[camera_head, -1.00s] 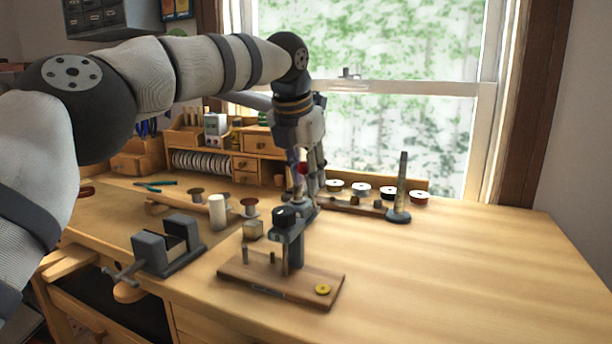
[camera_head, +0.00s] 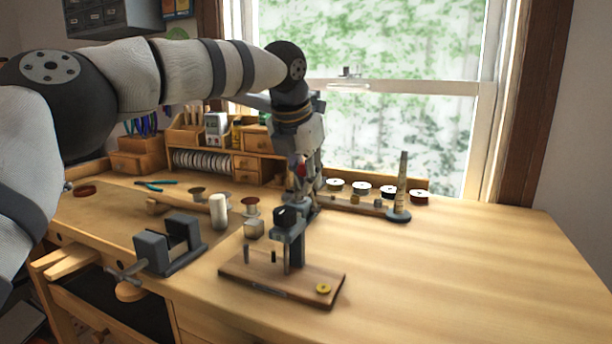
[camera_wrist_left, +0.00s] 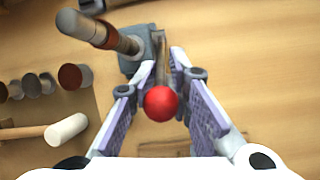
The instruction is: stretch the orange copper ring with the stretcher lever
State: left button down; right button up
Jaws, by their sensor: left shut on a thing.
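The stretcher (camera_wrist_left: 134,62) has a grey block base and a tapered post (camera_wrist_left: 127,45). A copper-brown band around the post looks like the orange copper ring (camera_wrist_left: 105,36). The stretcher lever has a red ball knob (camera_wrist_left: 160,103), which lies between my left fingers in the left wrist view. My left gripper (camera_wrist_left: 163,60) is shut on the lever, with its fingers either side of it. In the head view my left gripper (camera_head: 305,195) points down behind the small press, with the red knob (camera_head: 302,170) partly showing. The gripper and press hide most of the stretcher. My right gripper is not in view.
A small press on a wooden board (camera_head: 318,291) stands in front of the gripper. A grey vise (camera_head: 168,247) is at left. A dark tapered mandrel (camera_head: 403,185) and several spools (camera_head: 361,189) stand behind right. The right side of the bench (camera_head: 470,270) is clear.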

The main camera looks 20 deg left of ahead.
pick_arm(q)
jog(key=shift+s+r+t+p, duration=0.3)
jog(key=shift+s+t+p, duration=0.05)
jog(key=shift+s+t, duration=0.25)
jog(key=f, duration=0.1)
jog(key=s+f+t, duration=0.1)
jog(key=shift+s+f, duration=0.2)
jog(key=shift+f, duration=0.1)
jog(key=shift+s+f, duration=0.4)
jog(key=shift+f, duration=0.2)
jog(key=shift+s+f, duration=0.35)
jog(key=shift+f, duration=0.25)
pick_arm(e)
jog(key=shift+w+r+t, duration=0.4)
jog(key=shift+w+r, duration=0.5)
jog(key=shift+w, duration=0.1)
pick_arm(q)
jog(key=c, duration=1.9)
grip_release()
jog(key=shift+o, duration=0.7)
jog(key=shift+s+r, duration=0.15)
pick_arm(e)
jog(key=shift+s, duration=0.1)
